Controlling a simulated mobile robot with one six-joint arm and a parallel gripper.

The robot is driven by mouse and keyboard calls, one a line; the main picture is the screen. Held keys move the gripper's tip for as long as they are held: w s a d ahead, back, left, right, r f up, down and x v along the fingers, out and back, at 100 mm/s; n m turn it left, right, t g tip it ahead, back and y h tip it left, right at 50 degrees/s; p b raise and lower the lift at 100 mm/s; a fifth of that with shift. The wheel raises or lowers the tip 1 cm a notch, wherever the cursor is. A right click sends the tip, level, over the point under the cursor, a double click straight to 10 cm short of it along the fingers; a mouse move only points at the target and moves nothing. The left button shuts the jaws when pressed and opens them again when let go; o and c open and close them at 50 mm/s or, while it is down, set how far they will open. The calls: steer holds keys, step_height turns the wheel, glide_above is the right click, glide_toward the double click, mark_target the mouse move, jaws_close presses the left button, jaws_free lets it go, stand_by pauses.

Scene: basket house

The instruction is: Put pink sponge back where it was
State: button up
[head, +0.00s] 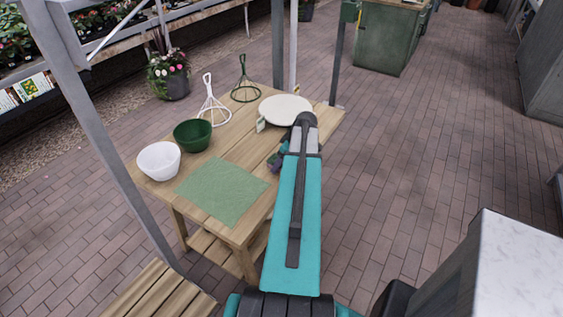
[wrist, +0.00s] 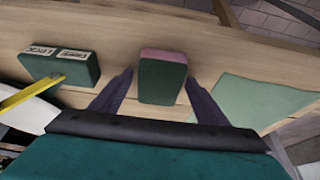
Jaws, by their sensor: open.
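The pink sponge (wrist: 163,56) is a small block with a pink layer and a dark green face. In the wrist view it sits at the wooden table top, between the two spread fingers of my gripper (wrist: 160,80). Gaps show on both sides of it, so the fingers do not pinch it. In the head view my gripper (head: 276,160) is low at the table's right side, partly behind my arm, and I cannot make out the sponge there. A second green block (wrist: 60,66) with white printed labels lies to the left in the wrist view.
The wooden table (head: 162,192) holds a white bowl (head: 158,161), a green bowl (head: 193,136), a green mat (head: 222,190), a white plate (head: 286,109), and white (head: 211,108) and green (head: 245,88) wire stands. A metal post (head: 103,130) rises at its left. Brick floor is open at right.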

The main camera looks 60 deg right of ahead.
steer(key=shift+r, duration=0.15)
steer(key=b+v, duration=0.3)
steer(key=v, duration=0.9)
stand_by(0.6)
stand_by(0.5)
